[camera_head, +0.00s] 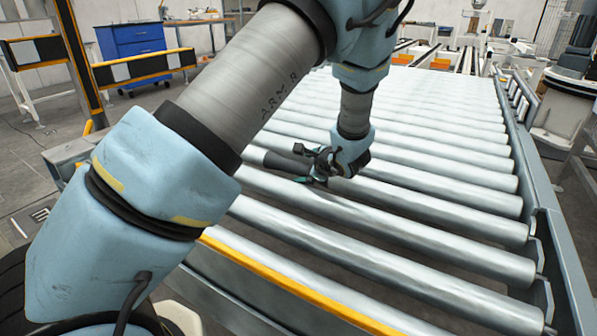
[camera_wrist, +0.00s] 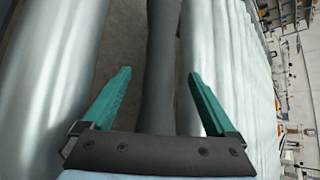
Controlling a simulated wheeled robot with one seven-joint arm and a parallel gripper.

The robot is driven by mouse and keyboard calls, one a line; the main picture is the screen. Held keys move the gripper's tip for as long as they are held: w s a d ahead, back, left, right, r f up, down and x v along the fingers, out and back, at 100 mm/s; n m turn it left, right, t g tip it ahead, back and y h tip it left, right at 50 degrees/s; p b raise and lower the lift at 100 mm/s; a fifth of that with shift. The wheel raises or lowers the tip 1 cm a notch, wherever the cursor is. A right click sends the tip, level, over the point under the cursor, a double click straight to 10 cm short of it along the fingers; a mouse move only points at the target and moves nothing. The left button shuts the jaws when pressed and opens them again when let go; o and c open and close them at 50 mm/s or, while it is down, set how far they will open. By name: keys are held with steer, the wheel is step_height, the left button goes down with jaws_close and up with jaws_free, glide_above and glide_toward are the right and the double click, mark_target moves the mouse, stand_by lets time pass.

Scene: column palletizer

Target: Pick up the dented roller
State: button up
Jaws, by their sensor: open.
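A dark grey roller (camera_wrist: 160,50) runs between the two teal fingers of my gripper (camera_wrist: 158,78) in the wrist view. Its sides look slightly uneven and it is darker than the shiny rollers around it; I take it as the dented one, though no clear dent shows. The fingers are open, one on each side of it, with gaps on both sides. In the head view, a dark stretch of this roller (camera_head: 272,160) shows left of my gripper (camera_head: 308,168), which hangs low over the conveyor. My arm and gripper hide part of it.
Shiny steel rollers (camera_head: 400,235) lie close on both sides. The conveyor's side rail (camera_head: 545,215) runs along the right, and a yellow-edged front rail (camera_head: 290,285) crosses the near side. A blue cabinet (camera_head: 135,48) stands at the back left.

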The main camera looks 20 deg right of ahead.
mark_target(298, 165)
steer(key=x, duration=0.3)
steer(key=a+x, duration=0.1)
steer(key=x, duration=0.1)
steer(key=shift+w+b, duration=0.3)
steer(key=shift+w, duration=0.1)
steer(key=shift+r, duration=0.1)
steer(key=shift+c, duration=0.3)
jaws_close()
steer(key=shift+r, duration=0.15)
stand_by(0.3)
